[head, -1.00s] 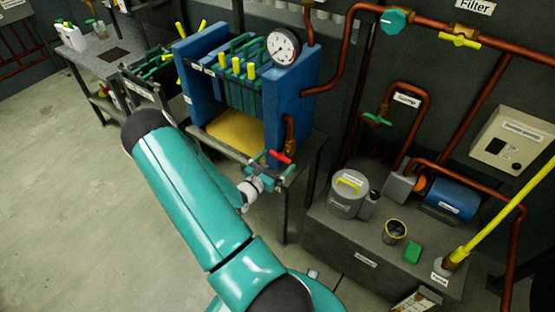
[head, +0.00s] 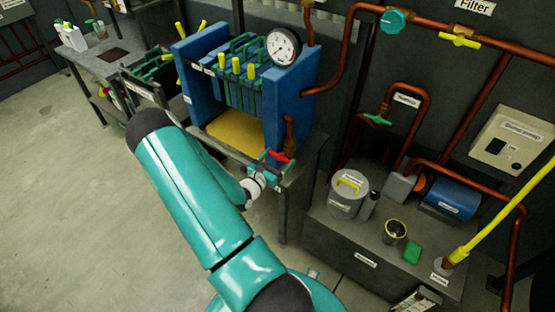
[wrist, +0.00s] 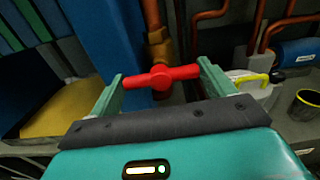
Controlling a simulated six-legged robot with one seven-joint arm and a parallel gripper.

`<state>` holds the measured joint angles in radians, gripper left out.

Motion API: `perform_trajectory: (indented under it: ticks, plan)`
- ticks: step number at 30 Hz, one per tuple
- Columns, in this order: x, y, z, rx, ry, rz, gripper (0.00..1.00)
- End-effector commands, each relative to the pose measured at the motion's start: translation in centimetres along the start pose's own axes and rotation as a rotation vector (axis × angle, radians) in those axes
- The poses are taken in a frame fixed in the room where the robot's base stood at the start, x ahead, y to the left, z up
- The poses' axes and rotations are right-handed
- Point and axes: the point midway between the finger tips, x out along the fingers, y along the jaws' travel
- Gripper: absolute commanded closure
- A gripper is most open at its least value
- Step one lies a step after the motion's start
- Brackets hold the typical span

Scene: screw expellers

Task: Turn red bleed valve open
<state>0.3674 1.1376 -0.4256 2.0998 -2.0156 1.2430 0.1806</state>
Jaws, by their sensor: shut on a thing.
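The red bleed valve handle (head: 280,156) sits low on the right side of the blue press frame, on a copper pipe. In the wrist view the red handle (wrist: 162,76) lies crosswise, its right end slightly higher, in front of a brass fitting (wrist: 158,47). My gripper (head: 270,165) is at the handle. In the wrist view my green gripper fingers (wrist: 161,85) stand at the handle's two ends, shut on it lengthwise. The exact contact at the right end is hard to see.
The blue press (head: 300,105) with a gauge (head: 283,46) stands behind the valve, above a yellow tray (head: 236,132). To the right, a grey bench (head: 318,222) carries a grey pot (head: 347,196), a dark cup (head: 395,231) and a blue motor (head: 452,198). Open floor (head: 60,200) lies left.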

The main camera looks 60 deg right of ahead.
Motion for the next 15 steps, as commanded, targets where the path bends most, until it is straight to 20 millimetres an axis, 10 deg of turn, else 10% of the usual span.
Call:
perform_trajectory:
  ticks: [15]
  plan:
    - [-0.12, 0.16, 0.0, -0.354, -0.003, 0.003, 0.41]
